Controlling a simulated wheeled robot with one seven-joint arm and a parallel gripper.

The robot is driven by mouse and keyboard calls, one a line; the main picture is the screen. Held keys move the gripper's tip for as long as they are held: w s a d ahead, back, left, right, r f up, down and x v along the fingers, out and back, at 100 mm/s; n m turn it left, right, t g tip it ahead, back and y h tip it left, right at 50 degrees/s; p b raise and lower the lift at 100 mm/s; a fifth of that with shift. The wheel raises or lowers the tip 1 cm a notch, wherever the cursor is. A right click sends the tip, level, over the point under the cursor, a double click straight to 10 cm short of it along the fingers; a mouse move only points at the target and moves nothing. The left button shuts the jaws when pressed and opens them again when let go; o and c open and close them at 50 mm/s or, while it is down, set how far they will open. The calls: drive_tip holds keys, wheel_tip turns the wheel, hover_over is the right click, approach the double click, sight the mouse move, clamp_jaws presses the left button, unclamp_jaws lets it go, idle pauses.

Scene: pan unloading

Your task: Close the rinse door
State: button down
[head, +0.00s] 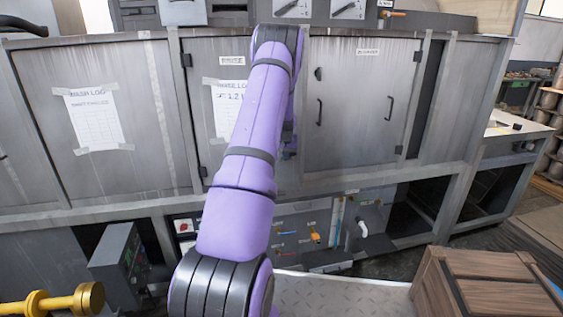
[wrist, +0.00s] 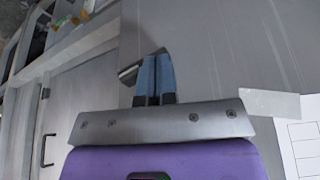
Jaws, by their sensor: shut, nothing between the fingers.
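A small metal piece, maybe a handle (wrist: 128,73), shows beside the fingers; contact is unclear.
Another door with dark handles (head: 389,106) is right of my arm and looks shut. A door with a taped log sheet (head: 95,118) is at left.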

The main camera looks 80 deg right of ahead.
drive_tip(key=w+d+n+t, duration=0.1)
drive_tip(key=w+d+n, duration=0.1)
drive_tip(key=d, duration=1.1)
drive_tip(key=shift+d+n, duration=0.15)
drive_tip(key=shift+n, duration=0.75)
drive_tip(key=v, duration=1)
drive_tip(key=shift+s+r, duration=0.2)
drive_tip(key=shift+r, duration=0.2)
